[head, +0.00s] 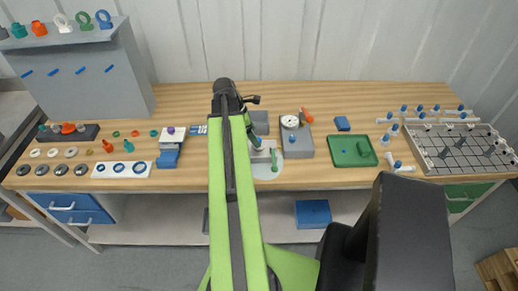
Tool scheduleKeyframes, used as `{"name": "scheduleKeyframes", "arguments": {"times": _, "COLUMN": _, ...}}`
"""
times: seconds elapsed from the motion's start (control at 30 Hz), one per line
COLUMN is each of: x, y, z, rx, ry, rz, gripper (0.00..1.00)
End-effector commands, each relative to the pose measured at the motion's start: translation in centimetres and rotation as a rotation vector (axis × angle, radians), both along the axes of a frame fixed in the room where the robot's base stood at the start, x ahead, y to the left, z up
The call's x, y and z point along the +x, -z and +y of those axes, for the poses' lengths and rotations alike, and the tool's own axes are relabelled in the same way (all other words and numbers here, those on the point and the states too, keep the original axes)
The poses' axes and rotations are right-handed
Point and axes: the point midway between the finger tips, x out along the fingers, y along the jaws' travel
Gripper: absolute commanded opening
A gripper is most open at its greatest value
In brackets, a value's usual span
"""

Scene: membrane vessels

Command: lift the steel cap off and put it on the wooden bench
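I cannot single out the steel cap with certainty. A small vessel assembly with a white block (264,155) and a green handle (274,159) stands on the wooden bench (340,93), partly hidden behind my green arm. Several grey round discs (62,171) lie at the bench's front left. My arm reaches over the middle of the bench.
A white plate with blue rings (122,170) and a blue-based stand (168,158) are left of my arm. Right are a grey gauge box (297,141), a green tray (352,151) and a metal grid rack (452,150). The bench's back strip is mostly clear.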

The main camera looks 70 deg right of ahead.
Motion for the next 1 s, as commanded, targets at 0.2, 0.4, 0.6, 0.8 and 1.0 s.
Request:
{"name": "scheduleKeyframes", "arguments": {"times": 0.2, "x": -0.7, "y": 2.6, "z": -0.4, "rx": -0.001, "ry": 0.003, "rz": -0.001, "gripper": 0.8}}
{"name": "scheduleKeyframes", "arguments": {"times": 0.4, "x": -1.7, "y": 5.0, "z": -1.0, "rx": 0.0, "ry": 0.001, "rz": 0.0, "gripper": 0.8}}
{"name": "scheduleKeyframes", "arguments": {"times": 0.6, "x": -1.7, "y": 4.6, "z": -1.0, "rx": 0.0, "ry": 0.001, "rz": 0.0, "gripper": 0.8}}
{"name": "scheduleKeyframes", "arguments": {"times": 0.8, "x": -1.7, "y": 4.6, "z": -1.0, "rx": -0.001, "ry": 0.002, "rz": 0.0, "gripper": 0.55}}
{"name": "scheduleKeyframes", "arguments": {"times": 1.0, "x": -1.8, "y": 4.6, "z": -1.0, "rx": -0.001, "ry": 0.002, "rz": 0.0, "gripper": 0.29}}
